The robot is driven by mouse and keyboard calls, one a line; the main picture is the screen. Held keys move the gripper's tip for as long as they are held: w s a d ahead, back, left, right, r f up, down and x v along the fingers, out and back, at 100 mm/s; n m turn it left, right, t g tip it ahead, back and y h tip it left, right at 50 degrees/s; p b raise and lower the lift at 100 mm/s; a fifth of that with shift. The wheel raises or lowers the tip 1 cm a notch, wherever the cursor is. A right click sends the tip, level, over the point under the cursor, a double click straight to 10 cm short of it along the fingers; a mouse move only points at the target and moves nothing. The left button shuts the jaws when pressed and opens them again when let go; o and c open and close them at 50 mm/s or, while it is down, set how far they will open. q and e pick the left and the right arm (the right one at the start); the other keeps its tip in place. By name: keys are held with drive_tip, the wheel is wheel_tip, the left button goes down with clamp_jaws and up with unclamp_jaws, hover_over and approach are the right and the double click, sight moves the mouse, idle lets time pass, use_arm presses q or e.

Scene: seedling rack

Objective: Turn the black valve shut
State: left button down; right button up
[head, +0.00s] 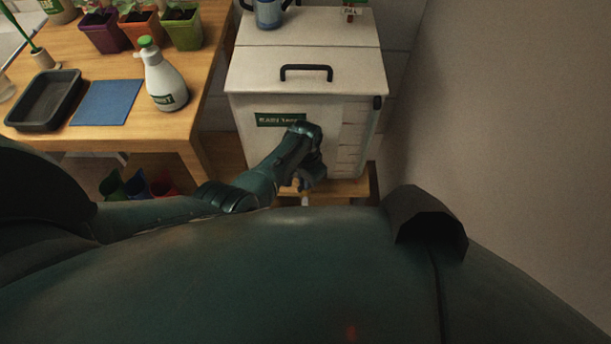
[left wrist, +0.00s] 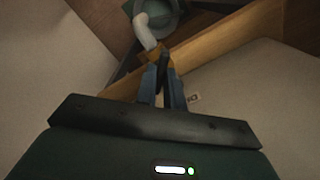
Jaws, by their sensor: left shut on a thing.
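The black valve (left wrist: 163,64) is a small dark lever at the brass tap (left wrist: 152,54), low on the front of the white rain tank (head: 345,130). In the left wrist view my left gripper (left wrist: 165,84) has its two fingers closed on the valve. In the head view my left gripper (head: 300,184) reaches down in front of the tank, and my forearm hides the valve. A white spout (left wrist: 144,32) leads from the tap toward a grey-green round vessel (left wrist: 160,12) below. My right gripper is not in view.
The tank has a black lid handle (head: 306,72) and stands on a wooden stand (head: 345,188). A wooden table (head: 210,70) at left holds a spray bottle (head: 162,78), black tray (head: 45,100), blue mat (head: 107,102) and pots. A bare wall rises at right.

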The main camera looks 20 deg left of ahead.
use_arm(q)
drive_tip(key=m+p, duration=0.1)
drive_tip(key=m, duration=0.3)
drive_tip(key=shift+m, duration=0.3)
drive_tip(key=m, duration=0.4)
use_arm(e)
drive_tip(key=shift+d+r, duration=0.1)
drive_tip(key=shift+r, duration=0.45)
use_arm(q)
drive_tip(key=shift+w+m, duration=0.1)
drive_tip(key=shift+m, duration=0.2)
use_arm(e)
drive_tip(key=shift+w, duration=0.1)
use_arm(q)
drive_tip(key=c, duration=1.5)
unclamp_jaws()
drive_tip(key=shift+r, duration=0.15)
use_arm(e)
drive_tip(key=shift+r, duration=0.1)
